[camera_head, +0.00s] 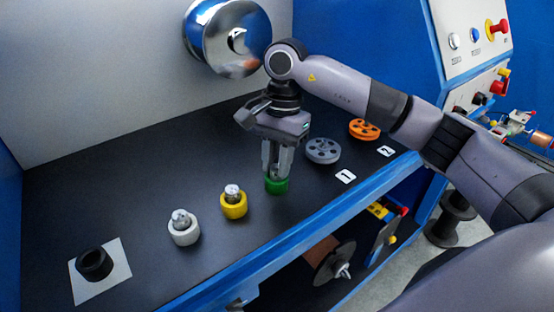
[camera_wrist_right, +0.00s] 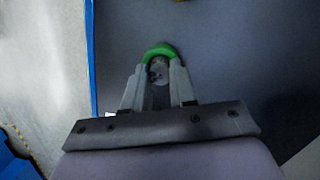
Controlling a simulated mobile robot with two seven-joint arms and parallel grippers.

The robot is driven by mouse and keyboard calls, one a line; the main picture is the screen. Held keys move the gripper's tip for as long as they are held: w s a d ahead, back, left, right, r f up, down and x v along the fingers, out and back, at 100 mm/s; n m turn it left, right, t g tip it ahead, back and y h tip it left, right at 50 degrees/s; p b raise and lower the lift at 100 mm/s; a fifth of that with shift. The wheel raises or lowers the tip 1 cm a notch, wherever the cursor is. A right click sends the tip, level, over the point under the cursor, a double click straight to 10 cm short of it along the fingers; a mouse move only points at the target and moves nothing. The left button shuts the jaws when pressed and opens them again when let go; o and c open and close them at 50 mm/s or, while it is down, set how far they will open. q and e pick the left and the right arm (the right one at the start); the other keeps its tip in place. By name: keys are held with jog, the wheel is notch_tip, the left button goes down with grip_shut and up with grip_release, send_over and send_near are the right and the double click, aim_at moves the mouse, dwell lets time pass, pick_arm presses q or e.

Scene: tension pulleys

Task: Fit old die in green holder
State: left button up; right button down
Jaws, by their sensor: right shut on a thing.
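My right gripper (camera_head: 277,173) points straight down at the green holder (camera_head: 276,187) on the dark bench. In the right wrist view, its fingers (camera_wrist_right: 160,80) are shut on a small silver die (camera_wrist_right: 158,68). The green holder (camera_wrist_right: 158,49) shows there as a ring at the fingertips, around the far side of the die. How deep the die sits in the holder is hidden by the fingers. My left gripper is not in view.
A yellow holder (camera_head: 234,206) and a white holder (camera_head: 185,234) each carry a silver die. A black ring-shaped holder (camera_head: 95,264) sits on a white square. A grey pulley (camera_head: 323,151) and an orange pulley (camera_head: 364,130) lie right. A large metal spool (camera_head: 218,45) overhangs the back.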

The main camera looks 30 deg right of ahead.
jog(key=c, duration=0.8)
grip_release()
jog(key=shift+f, duration=0.1)
jog(key=shift+c, duration=0.2)
jog(key=shift+w+d+r, duration=0.1)
jog(key=shift+d+r, duration=0.05)
jog(key=shift+r, duration=1.05)
jog(key=shift+w+d+r, duration=0.1)
jog(key=shift+d+r, duration=0.05)
jog(key=shift+r, duration=1)
jog(key=shift+w+d+r, duration=0.1)
jog(key=shift+d+r, duration=0.05)
jog(key=shift+r, duration=1.05)
jog(key=shift+s, duration=0.1)
